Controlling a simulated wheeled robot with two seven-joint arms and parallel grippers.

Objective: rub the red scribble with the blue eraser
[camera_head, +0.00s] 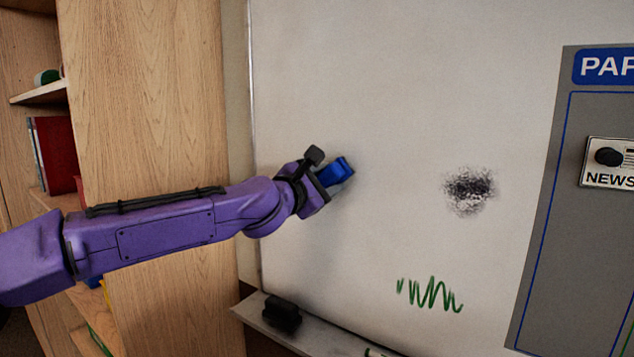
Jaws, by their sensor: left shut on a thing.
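My left gripper (322,178) reaches in from the left and is shut on the blue eraser (338,171). It holds the eraser at the left part of the whiteboard (400,90). The eraser is against or very close to the board; I cannot tell which. No red scribble shows on the visible board; the gripper and eraser may hide some of the surface. My right gripper is not in view.
A green scribble (430,294) and a dark smudge (469,190) are on the board. A black eraser (282,313) sits on the ledge (262,324) below. A grey panel (590,230) with a "NEWS" plate (610,164) is at right. A wooden shelf unit (150,90) stands at left.

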